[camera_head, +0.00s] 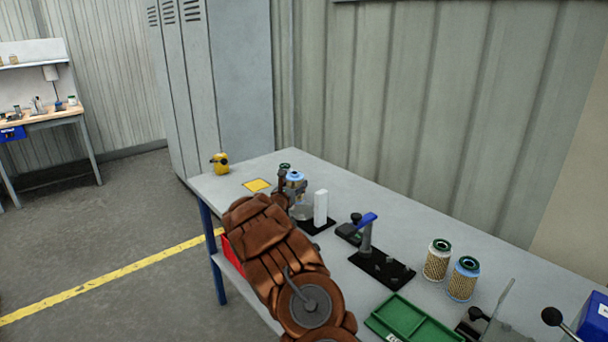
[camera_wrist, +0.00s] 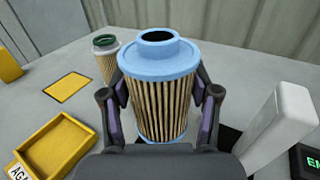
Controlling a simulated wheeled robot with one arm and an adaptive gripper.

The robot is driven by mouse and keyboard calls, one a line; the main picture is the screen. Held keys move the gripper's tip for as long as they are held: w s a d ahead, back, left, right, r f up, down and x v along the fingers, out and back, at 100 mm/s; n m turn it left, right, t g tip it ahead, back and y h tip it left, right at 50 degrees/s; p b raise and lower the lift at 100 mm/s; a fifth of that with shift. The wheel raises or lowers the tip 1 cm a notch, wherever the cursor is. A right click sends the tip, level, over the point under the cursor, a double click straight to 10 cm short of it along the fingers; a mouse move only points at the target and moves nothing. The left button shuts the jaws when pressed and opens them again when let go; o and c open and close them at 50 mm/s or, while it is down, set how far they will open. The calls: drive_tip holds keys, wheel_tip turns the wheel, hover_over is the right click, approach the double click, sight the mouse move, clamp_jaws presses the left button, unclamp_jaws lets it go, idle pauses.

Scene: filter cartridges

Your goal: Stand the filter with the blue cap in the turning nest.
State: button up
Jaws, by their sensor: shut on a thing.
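My gripper (camera_wrist: 163,100) is shut on a filter with a light blue cap (camera_wrist: 158,62) and a pleated tan body. In the wrist view the filter stands upright between the two fingers. In the head view its blue cap (camera_head: 295,176) shows beyond my arm, above a black base plate (camera_head: 322,226) with a white upright block (camera_head: 320,208). A pale round part (camera_head: 302,212) shows under the filter; it may be the turning nest. My gripper and arm hide most of it, and I cannot tell whether the filter touches it.
A green-topped filter (camera_wrist: 105,55) stands just behind. A yellow square (camera_wrist: 67,88) and a yellow tray (camera_wrist: 60,150) lie left. A blue-handled clamp (camera_head: 367,222), two more filters, one white-capped (camera_head: 437,260) and one blue-capped (camera_head: 463,278), and a green tray (camera_head: 412,325) stand right.

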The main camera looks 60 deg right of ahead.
sight(302, 194)
drive_tip(key=shift+s+d+r+g, duration=0.15)
drive_tip(key=shift+s+d+g, duration=0.15)
drive_tip(key=shift+s+d, duration=0.8)
drive_tip(key=shift+w+f+p, duration=0.1)
drive_tip(key=shift+f+p, duration=0.5)
drive_tip(key=shift+f, duration=0.5)
drive_tip(key=shift+f+b, duration=0.75)
drive_tip(key=shift+b, duration=0.4)
drive_tip(key=shift+a+b, duration=0.15)
drive_tip(key=shift+b, duration=0.55)
drive_tip(key=shift+f+b, duration=0.5)
drive_tip(key=shift+b, duration=0.85)
drive_tip(key=o, duration=1.3)
drive_tip(key=shift+c, duration=0.2)
